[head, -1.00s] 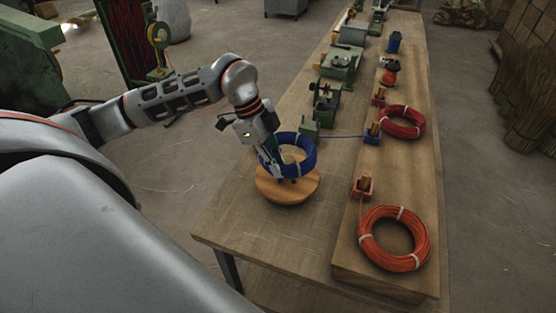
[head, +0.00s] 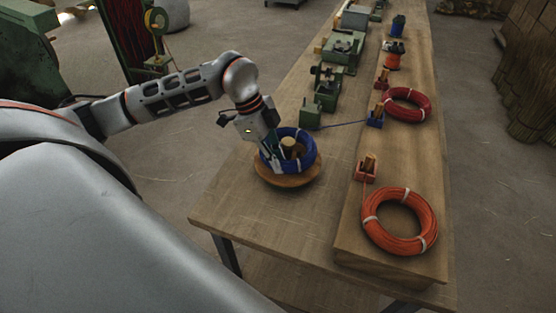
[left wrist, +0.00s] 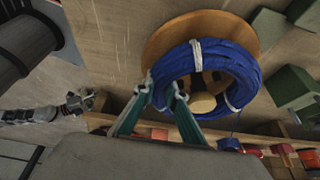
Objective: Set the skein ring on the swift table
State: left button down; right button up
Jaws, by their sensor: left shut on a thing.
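The blue skein ring (head: 309,158) with white ties is at the round wooden swift table (head: 290,182), near the left edge of the bench. The wooden hub (head: 291,147) shows inside the ring's opening. My left gripper (head: 272,163) is shut on the near left side of the ring. In the left wrist view, the fingers (left wrist: 164,90) meet the ring's edge (left wrist: 240,68), and the wooden disc (left wrist: 185,25) shows behind it. I cannot tell whether the ring's underside touches the disc.
A blue strand runs right to a small blue block (head: 375,119). An orange coil (head: 426,228) and a red coil (head: 407,104) lie on the raised board at the right. Green machines (head: 328,92) stand behind the disc. The bench front (head: 270,225) is clear.

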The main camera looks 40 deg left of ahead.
dwell(1.1)
pick_arm(q)
jog(key=shift+f, duration=0.55)
dwell(0.3)
jog(key=c, duration=2.4)
grip_release()
jog(key=shift+o, duration=0.2)
jog(key=shift+p+v, duration=1.65)
jog(key=shift+v, duration=1.05)
jog(key=shift+p+v, duration=0.6)
jog(key=shift+v, duration=0.9)
jog(key=v, duration=0.2)
jog(key=shift+s+a+r, duration=0.1)
jog(key=shift+a+r, duration=0.1)
jog(key=shift+r, duration=0.05)
